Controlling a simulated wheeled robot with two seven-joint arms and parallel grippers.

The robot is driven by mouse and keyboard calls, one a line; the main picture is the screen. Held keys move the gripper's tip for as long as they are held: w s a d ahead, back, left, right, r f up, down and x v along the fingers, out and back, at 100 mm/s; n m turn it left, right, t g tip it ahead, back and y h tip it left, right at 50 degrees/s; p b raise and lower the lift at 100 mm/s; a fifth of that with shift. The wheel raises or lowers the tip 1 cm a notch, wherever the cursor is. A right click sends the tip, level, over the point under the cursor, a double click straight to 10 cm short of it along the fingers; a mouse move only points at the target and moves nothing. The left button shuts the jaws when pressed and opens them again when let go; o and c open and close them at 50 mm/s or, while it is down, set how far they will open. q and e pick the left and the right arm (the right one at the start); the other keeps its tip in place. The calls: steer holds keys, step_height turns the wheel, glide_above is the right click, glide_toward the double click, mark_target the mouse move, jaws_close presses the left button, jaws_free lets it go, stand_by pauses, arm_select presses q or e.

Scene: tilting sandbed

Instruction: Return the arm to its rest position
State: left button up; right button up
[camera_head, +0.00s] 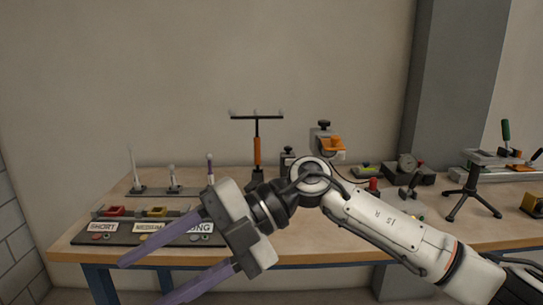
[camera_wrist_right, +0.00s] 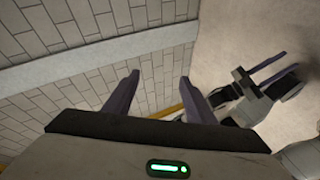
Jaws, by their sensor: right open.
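My right arm (camera_head: 385,228) comes in from the right in the head view and reaches across in front of the workbench. Its right gripper (camera_head: 145,282) points down and left, with its two purple fingers apart and nothing between them. It hangs in front of the bench's left part and hides some of the labelled tray. In the right wrist view the right gripper (camera_wrist_right: 160,76) is also open and empty, facing wall and floor. Another gripper with purple fingers, seemingly my left (camera_wrist_right: 275,75), shows at the right of that view; its opening is unclear.
The wall above is clear.

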steer(key=w+d+f+m+t+y+p, duration=0.1)
steer(key=w+d+m+t+y, duration=0.25)
steer(key=m+t, duration=0.55)
steer(key=w+d+f+m+t+y+p, duration=0.1)
steer(key=w+d+m+t+y, duration=0.1)
steer(key=w+m+t+y, duration=0.5)
steer(key=s+d+f+m+t+h, duration=0.1)
steer(key=d+f+m+t+h, duration=0.5)
steer(key=d+f+m+h, duration=0.65)
steer(key=s+d+f+m+g+h, duration=0.3)
steer(key=s+d+f, duration=0.3)
steer(key=s+f, duration=0.4)
steer(key=s+d+f+m+g+h+p, duration=0.1)
steer(key=s+d+f+m+g+h, duration=0.2)
steer(key=s+d+f, duration=0.3)
steer(key=s+f+g+h, duration=0.1)
steer(key=s+f, duration=0.4)
steer(key=f, duration=0.5)
steer(key=shift+f+g+h, duration=0.35)
steer(key=shift+g+h, duration=0.05)
steer(key=shift+s+d, duration=0.1)
